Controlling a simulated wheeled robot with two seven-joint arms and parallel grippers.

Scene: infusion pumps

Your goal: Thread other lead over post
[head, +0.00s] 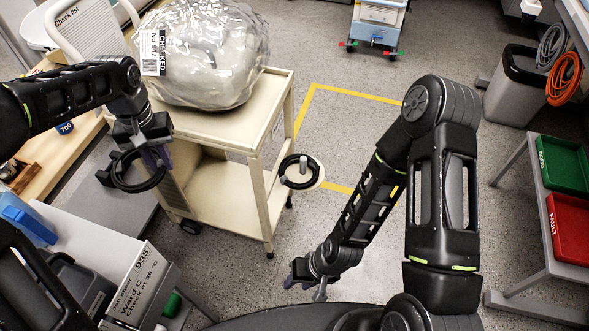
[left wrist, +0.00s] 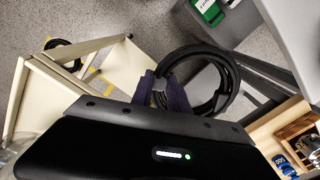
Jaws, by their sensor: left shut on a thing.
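My left gripper (head: 156,158) is shut on a coiled black lead (head: 128,184), held in the air left of the cream trolley. The held coil (left wrist: 228,88) hangs between the purple fingers (left wrist: 162,92) in the left wrist view. A short grey post (head: 303,163) stands on a small round cream plate (head: 312,182) at the trolley's right side. Another black lead coil (head: 285,176) lies around the post on that plate. That coil also shows in the left wrist view (left wrist: 66,64). My right gripper (head: 304,279) is low over the floor, away from both leads; its opening is unclear.
The cream trolley (head: 222,125) carries a plastic-wrapped device marked CHECKED (head: 205,50) on top. A labelled box (head: 133,283) stands at the lower left. Green (head: 563,163) and red (head: 568,225) trays are at the right. Floor right of the post is clear.

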